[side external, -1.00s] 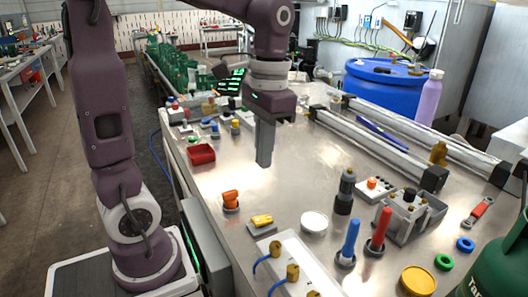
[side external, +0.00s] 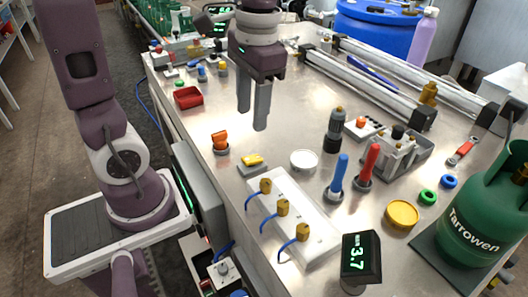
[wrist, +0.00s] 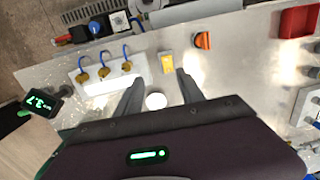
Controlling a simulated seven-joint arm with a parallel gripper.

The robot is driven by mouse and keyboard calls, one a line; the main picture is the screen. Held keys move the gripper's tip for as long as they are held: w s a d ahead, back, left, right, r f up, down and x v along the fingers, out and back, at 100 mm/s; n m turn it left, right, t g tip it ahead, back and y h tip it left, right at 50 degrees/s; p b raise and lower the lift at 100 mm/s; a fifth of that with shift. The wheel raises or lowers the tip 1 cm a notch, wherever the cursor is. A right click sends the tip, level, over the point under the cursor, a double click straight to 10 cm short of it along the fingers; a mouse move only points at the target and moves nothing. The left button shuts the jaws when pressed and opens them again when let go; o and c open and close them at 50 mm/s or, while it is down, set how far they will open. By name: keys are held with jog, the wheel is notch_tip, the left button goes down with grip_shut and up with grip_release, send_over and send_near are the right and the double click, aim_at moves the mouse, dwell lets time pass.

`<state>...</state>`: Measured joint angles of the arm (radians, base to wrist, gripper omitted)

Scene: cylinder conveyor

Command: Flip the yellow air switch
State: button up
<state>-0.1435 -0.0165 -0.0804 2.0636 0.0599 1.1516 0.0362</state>
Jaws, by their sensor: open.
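The yellow switch (side external: 252,160) sits on a small grey base on the steel table, between the orange switch and the white round dish. It also shows in the wrist view (wrist: 167,62), just beyond and between my fingertips. Its rocker's tilt is too small to tell. My gripper (side external: 252,120) points down with two grey fingers apart and nothing between them. In the side view it hangs above the table, behind the yellow switch and apart from it. In the wrist view the fingers of my gripper (wrist: 160,77) reach toward the switch.
An orange switch (side external: 220,143) is left of the yellow one. A white block (side external: 290,215) with several brass fittings and blue hoses lies in front. A white dish (side external: 304,161), blue handle (side external: 339,174) and red handle (side external: 368,166) stand to the right. A red tray (side external: 188,97) is behind.

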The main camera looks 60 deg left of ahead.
aim_at(253, 158)
jog(key=f+g, duration=0.1)
jog(key=f, duration=0.3)
jog(key=w+a+f+g, duration=0.1)
jog(key=f, duration=0.3)
jog(key=a+f+g, duration=0.1)
jog(key=f, duration=0.4)
jog(key=shift+w+a+g+h, duration=0.15)
jog(key=shift+w+g+h, duration=0.15)
jog(key=shift+w, duration=0.1)
